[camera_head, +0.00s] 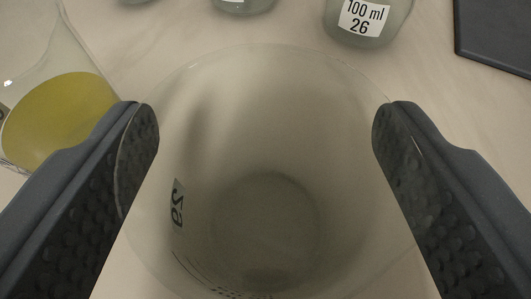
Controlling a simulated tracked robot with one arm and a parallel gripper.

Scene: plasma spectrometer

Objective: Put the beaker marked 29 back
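A clear, empty glass beaker (265,150) stands in the middle of the view, seen from above into its open mouth. A label reading 29 (178,203) shows on its left side, mirrored through the glass. My gripper (265,135) has one dark, studded finger on each side of the beaker. The pads appear to press on its walls, so the gripper looks shut on it. The near part of the rim is cut off by the bottom edge. Whether the base rests on the table cannot be told.
A flask with yellow-green liquid (60,120) stands close to the left finger. A glass vessel marked 100 ml 26 (360,18) stands behind the beaker, beside other cut-off glassware (243,5). A dark flat slab (495,40) lies at the top right. The pale surface on the right is clear.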

